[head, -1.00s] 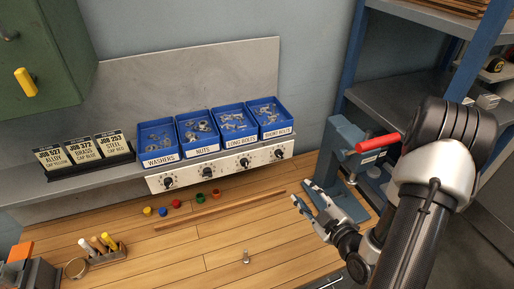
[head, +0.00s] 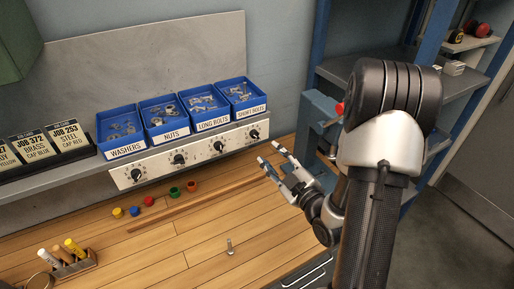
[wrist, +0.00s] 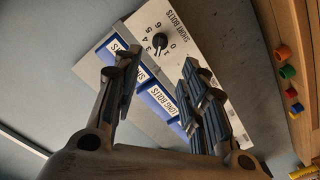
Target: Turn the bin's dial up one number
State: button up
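Four blue bins stand in a row on the shelf: WASHERS (head: 124,149), NUTS (head: 169,137), LONG BOLTS (head: 212,125) and SHORT BOLTS (head: 250,110). A white panel under them carries one black dial per bin: washers dial (head: 136,174), nuts dial (head: 179,160), long bolts dial (head: 218,146), short bolts dial (head: 254,134). My gripper (head: 270,153) is open and empty, just right of and below the panel's right end. In the wrist view, the short bolts dial (wrist: 160,41) shows beyond the open fingers, apart from them. Its numbers show around it; its exact setting is unclear. The other dials are hidden there.
Job cards (head: 36,145) stand left of the bins. Small coloured caps (head: 149,201), a wooden strip (head: 200,207) and a small metal piece (head: 229,246) lie on the bench. A marker holder (head: 74,268) stands at front left.

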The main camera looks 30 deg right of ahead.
aim_at(256, 137)
jog(key=w+b, duration=0.1)
jog(key=w, duration=0.9)
jog(key=shift+w+a+b, duration=0.15)
jog(key=shift+a+b, duration=0.05)
jog(key=shift+b, duration=0.15)
jog(key=shift+c, duration=0.4)
grip_shut()
